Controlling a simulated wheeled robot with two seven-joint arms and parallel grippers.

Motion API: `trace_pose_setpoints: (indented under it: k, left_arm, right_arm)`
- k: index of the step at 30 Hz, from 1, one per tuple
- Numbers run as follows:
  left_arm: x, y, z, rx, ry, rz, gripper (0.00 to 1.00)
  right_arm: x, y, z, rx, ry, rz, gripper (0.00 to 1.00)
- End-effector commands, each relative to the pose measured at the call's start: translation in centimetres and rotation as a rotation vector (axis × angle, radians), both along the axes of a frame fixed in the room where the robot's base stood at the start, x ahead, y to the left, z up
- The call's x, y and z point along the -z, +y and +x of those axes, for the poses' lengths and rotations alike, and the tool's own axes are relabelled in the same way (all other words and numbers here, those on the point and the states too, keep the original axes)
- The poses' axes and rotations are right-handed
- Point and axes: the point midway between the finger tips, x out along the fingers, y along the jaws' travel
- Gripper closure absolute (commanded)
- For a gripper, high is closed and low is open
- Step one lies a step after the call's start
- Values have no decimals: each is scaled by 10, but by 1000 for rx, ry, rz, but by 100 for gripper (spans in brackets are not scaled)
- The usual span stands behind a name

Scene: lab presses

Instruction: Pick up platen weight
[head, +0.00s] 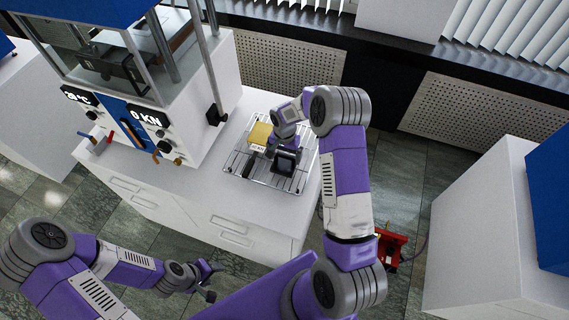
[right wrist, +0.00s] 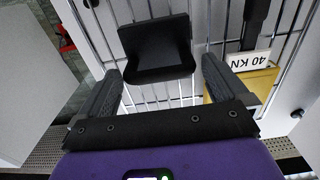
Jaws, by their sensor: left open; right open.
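On a wire rack (head: 233,178) on the white cabinet sit a black block (head: 287,160) and a yellow block (head: 260,134) with a white label. In the right wrist view the label by the yellow block (right wrist: 246,82) reads "40 KN". No name marks either as the platen weight. My right gripper (head: 284,145) is over the rack, by the black block. In the right wrist view its open fingers (right wrist: 161,68) point toward the black block (right wrist: 158,48), which lies ahead between them; contact is not visible. My left gripper (head: 213,281) is open and empty, low in front of the cabinet.
A blue and white press (head: 190,105) with metal columns and displays stands left of the rack. A black handle (head: 248,168) lies at the rack's left side. Another white cabinet (head: 480,215) stands at right. A red item (head: 392,245) is on the floor, partly behind my arm.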

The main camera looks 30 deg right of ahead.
Motion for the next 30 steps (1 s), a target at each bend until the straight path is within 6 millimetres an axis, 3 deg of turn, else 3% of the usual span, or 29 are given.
trace_pose_setpoints:
  k: [7, 16, 25, 30]
  left_arm:
    - [-1, 0, 0, 0, 0, 0, 45]
    - [-1, 0, 0, 0, 0, 0, 45]
    - [-1, 0, 0, 0, 0, 0, 45]
    - [-1, 0, 0, 0, 0, 0, 45]
  right_arm:
    - [37, 1, -3, 0, 2, 1, 0]
    - [41, 1, -2, 0, -1, 1, 0]
    - [41, 1, -3, 0, 1, 1, 44]
    - [39, 1, -1, 0, -4, 0, 45]
